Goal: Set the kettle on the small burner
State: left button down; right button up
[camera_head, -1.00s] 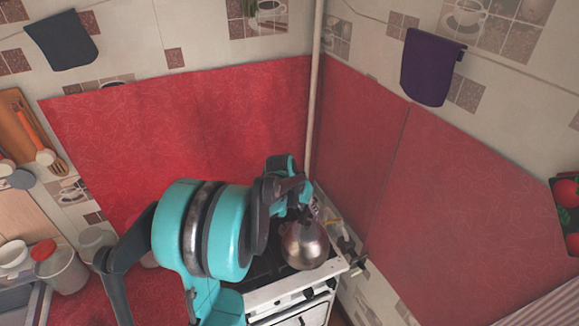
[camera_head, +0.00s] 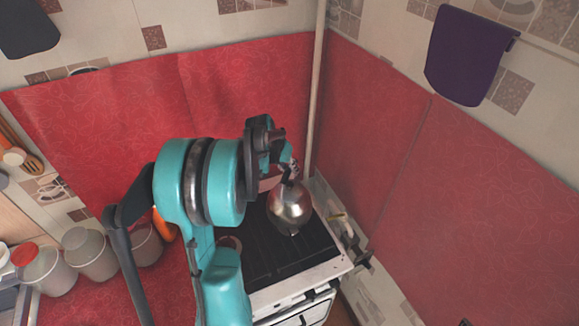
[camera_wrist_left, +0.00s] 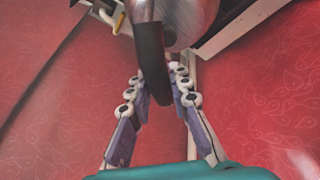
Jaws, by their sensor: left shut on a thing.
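The kettle (camera_head: 290,208) is a round, shiny metal pot in the head view, over the right part of the stove (camera_head: 262,262). My left gripper (camera_head: 288,172) is shut on its handle from above. In the left wrist view, my left gripper (camera_wrist_left: 158,92) has its fingers on either side of the dark curved handle (camera_wrist_left: 150,55), with part of the kettle body (camera_wrist_left: 190,18) beyond. I cannot tell whether the kettle touches the stove top. The small burner is not distinguishable on the dark top. My right gripper is not in view.
Red-covered walls meet in a corner behind the stove, with a pale pipe (camera_head: 317,95) there. Several lidded jars, including a red-lidded one (camera_head: 42,270), stand on the left. A purple towel (camera_head: 468,55) hangs at right.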

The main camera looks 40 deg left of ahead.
aim_at(290, 182)
pick_arm(q)
jog(key=shift+f+b, duration=1.6)
jog(key=shift+f, duration=1.2)
jog(key=shift+f+b, duration=0.55)
jog(key=c, duration=1.3)
grip_release()
jog(key=d+v, duration=0.1)
jog(key=v, duration=1.1)
jog(key=s+d+f+m+b, duration=0.1)
jog(key=s+d+f+b, duration=0.3)
jog(key=d, duration=0.4)
jog(key=s+d+f+m+t+b, duration=0.1)
jog(key=s+d+f+b, duration=0.3)
jog(key=d+f+b, duration=0.3)
jog(key=s+d+f+m+t+b, duration=0.1)
jog(key=s+d+f+b, duration=0.3)
jog(key=d, duration=0.7)
jog(key=shift+s+d+f+m+y+b, duration=0.15)
jog(key=shift+f+b, duration=0.2)
jog(key=shift+f, duration=0.35)
jog(key=shift+s+f+m+y+b, duration=0.1)
jog(key=shift+s+f+m+b, duration=0.1)
jog(key=shift+f+b, duration=0.35)
jog(key=shift+s+d+f+m+y+b, duration=0.1)
jog(key=shift+f+m+b, duration=0.1)
jog(key=shift+f, duration=0.6)
